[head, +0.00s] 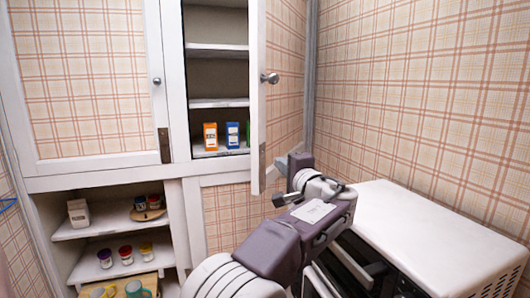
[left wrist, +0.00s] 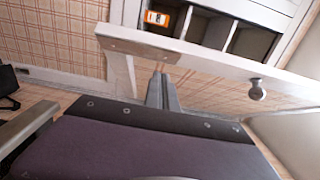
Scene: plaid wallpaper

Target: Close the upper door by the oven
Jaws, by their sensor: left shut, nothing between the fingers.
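The upper door (head: 285,85), with a white frame, plaid panel and round metal knob (head: 270,78), stands open, its free edge toward me. Its outer face and knob face right. In the left wrist view the door's white edge (left wrist: 215,62) crosses the picture, with the knob (left wrist: 257,90) at the right. My left gripper (head: 283,164) is shut and empty, at the lower part of the door on its outer side. Its fingertips also show in the left wrist view (left wrist: 160,84), close to the door's lower corner. I cannot tell whether they touch it. My right gripper is not in view.
The open cupboard's shelves (head: 218,102) hold an orange box (head: 210,136) and a blue box (head: 234,135). Lower shelves (head: 100,225) at left hold cups and jars. A white oven (head: 440,230) stands at the right, close to my left arm.

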